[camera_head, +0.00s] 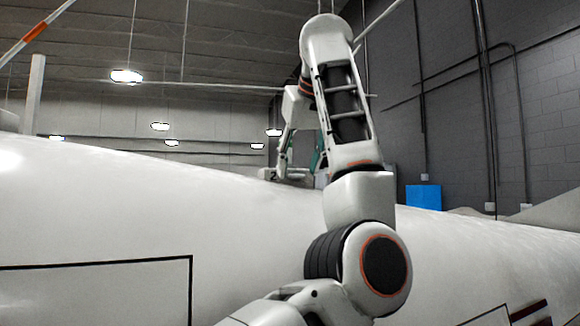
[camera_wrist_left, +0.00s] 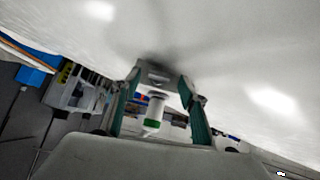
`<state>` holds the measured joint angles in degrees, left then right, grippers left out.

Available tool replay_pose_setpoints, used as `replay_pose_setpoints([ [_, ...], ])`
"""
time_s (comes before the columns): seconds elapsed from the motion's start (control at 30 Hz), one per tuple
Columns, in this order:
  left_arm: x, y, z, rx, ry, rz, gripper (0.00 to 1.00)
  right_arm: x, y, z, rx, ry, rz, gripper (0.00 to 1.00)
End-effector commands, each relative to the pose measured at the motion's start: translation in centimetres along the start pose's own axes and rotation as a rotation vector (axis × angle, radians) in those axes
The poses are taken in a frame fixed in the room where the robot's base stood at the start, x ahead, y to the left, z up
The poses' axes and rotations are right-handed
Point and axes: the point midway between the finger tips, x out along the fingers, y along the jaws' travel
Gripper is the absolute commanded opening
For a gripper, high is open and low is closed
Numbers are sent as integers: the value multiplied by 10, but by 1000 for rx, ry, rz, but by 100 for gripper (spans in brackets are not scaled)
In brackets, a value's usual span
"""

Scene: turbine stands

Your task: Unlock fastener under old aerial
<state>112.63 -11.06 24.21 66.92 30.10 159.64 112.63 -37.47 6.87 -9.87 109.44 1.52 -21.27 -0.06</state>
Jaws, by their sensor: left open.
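My left gripper (camera_head: 298,172) hangs down from the bent arm, just over the top of a large white curved body (camera_head: 120,220). In the left wrist view, the gripper's two teal fingers (camera_wrist_left: 160,78) are apart. A small grey fitting (camera_wrist_left: 153,75) on the white surface shows between the fingertips. A white cylinder with a green band (camera_wrist_left: 153,112) also shows between the fingers, joined or lined up with the fitting. I cannot tell whether either finger touches it, or which part is the aerial or the fastener. My right gripper is not in view.
A blue box (camera_head: 423,196) stands beyond the white body at the right. A grey wall (camera_head: 540,110) with pipes stands behind it. Dark panel lines mark the near white surface. A blurred grey apparatus (camera_wrist_left: 75,92) shows left of the fingers in the left wrist view.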

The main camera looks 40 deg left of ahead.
Motion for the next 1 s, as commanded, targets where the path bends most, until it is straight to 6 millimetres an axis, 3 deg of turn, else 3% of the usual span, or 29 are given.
replay_pose_setpoints([
  [0.43,1,4,3,1,0,1,43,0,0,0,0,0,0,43],
  [0.6,1,4,3,1,0,1,4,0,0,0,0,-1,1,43],
  [1.0,1,4,3,1,0,1,4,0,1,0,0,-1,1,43],
])
